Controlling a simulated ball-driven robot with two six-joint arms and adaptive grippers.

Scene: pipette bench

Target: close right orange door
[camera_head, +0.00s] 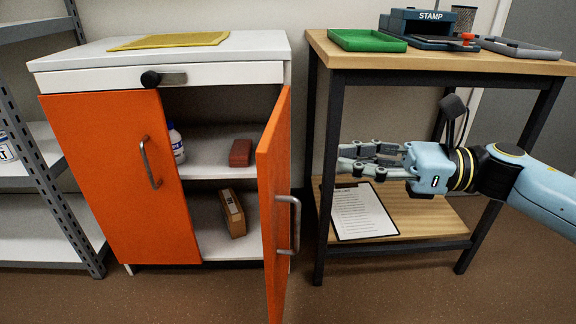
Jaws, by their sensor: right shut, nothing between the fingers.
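The right orange door (278,203) of the white cabinet (285,62) stands wide open, swung out towards me. Its silver bar handle (296,224) is on its outer face, on the right. The left orange door (115,175) is shut, with its own handle (150,163). My right gripper (345,160) is to the right of the open door, in front of the wooden table. Its fingers point left, are shut and empty, and are apart from the door and handle. My left gripper is not in view.
Inside the cabinet are a white bottle (176,146), a red block (241,153) and a brown box (232,213). The table (460,62) holds a green tray (367,41) and a stamp device (422,24). A clipboard (360,212) lies on its lower shelf. Grey shelving (40,215) stands left.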

